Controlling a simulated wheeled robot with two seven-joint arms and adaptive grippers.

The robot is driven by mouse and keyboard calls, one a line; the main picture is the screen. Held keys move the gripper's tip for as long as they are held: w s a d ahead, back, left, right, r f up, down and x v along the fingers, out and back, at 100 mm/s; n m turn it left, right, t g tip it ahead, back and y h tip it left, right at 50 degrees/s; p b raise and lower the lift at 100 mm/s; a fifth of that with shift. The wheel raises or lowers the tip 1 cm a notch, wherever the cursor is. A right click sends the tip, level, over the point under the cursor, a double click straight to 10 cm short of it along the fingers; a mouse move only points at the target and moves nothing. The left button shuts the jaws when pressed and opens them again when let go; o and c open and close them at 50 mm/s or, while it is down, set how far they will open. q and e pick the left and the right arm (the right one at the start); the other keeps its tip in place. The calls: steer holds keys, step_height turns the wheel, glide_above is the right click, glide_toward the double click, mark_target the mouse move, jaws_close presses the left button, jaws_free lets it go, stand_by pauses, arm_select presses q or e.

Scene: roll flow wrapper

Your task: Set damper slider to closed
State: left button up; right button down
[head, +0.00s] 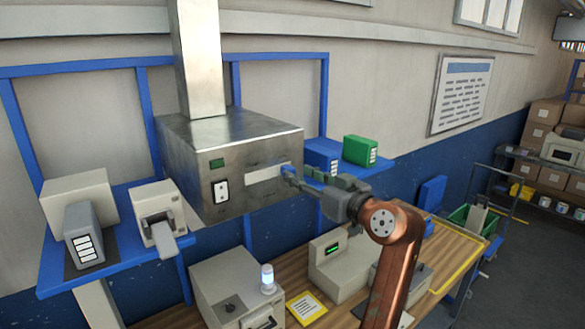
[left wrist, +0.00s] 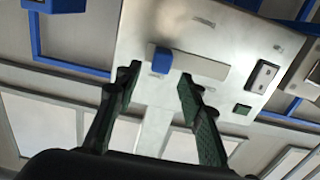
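The damper slider has a blue knob (left wrist: 161,60) on a pale slot plate (left wrist: 190,65). The plate also shows in the head view (head: 264,174), on the front of a steel hood (head: 215,160) under a tall duct. The knob is at the plate's left end in the left wrist view, which looks upside down; this matches the plate's right end in the head view. My left gripper (head: 299,177) is in front of that end. In the left wrist view its two fingers (left wrist: 157,76) are open, with the knob framed between the tips. Contact cannot be told. My right gripper is not in view.
The hood also bears a green display (head: 217,163) and a white switch panel (head: 221,191). Blue (head: 322,157) and green (head: 360,150) boxes stand on the shelf to its right. Grey devices stand left on the blue shelf (head: 120,262). Machines crowd the wooden bench below.

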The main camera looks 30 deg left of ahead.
mark_target(293, 170)
arm_select(q)
steer(key=shift+p+x, duration=0.45)
steer(key=shift+x, duration=1.45)
steer(key=shift+c, duration=0.4)
jaws_close()
